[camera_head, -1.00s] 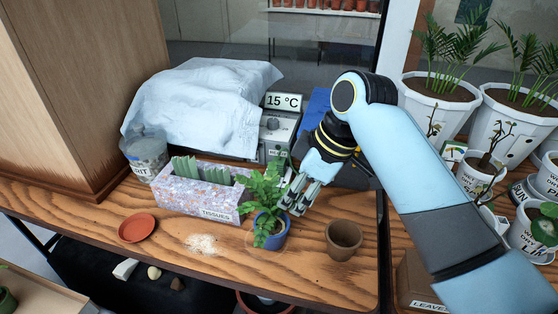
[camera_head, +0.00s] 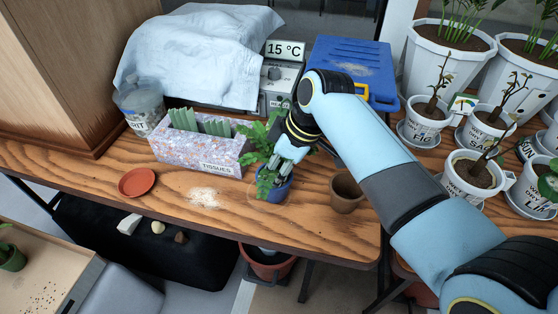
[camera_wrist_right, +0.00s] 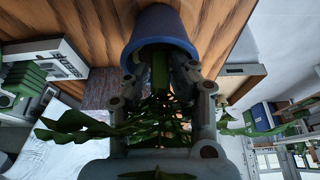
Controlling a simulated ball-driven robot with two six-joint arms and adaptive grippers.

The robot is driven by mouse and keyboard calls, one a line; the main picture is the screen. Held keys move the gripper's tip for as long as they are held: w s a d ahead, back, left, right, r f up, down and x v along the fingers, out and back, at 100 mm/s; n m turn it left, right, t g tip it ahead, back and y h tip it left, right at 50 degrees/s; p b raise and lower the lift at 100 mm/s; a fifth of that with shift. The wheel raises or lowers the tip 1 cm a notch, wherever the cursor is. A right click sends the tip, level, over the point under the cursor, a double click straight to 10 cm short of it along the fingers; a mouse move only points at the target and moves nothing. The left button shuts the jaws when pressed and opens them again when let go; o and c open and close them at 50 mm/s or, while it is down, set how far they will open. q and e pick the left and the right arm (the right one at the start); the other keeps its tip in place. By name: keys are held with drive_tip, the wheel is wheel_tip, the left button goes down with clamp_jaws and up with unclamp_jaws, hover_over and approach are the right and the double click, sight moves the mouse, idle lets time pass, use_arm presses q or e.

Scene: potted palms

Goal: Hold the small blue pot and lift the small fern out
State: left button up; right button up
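The small blue pot (camera_head: 274,188) stands upright on the wooden bench in the head view, and its rim and wall also show at the top of the right wrist view (camera_wrist_right: 160,30). The small fern (camera_head: 265,180) is in this pot, its green fronds spreading over the rim. My right gripper (camera_head: 284,170) is down at the pot's mouth among the fronds. In the wrist view its fingers (camera_wrist_right: 163,75) stand apart on either side of the green stem (camera_wrist_right: 160,72). Fronds and shadow partly hide the fingertips. My left gripper is not in view.
A tissue box (camera_head: 200,148) stands left of the fern, and an empty brown pot (camera_head: 346,192) stands close on its right. An orange saucer (camera_head: 137,182) and spilled white grains (camera_head: 204,197) lie on the bench. A blue case (camera_head: 350,60) lies behind.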

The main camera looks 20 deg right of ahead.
drive_tip(key=shift+c, duration=0.3)
clamp_jaws()
drive_tip(key=o, duration=0.5)
unclamp_jaws()
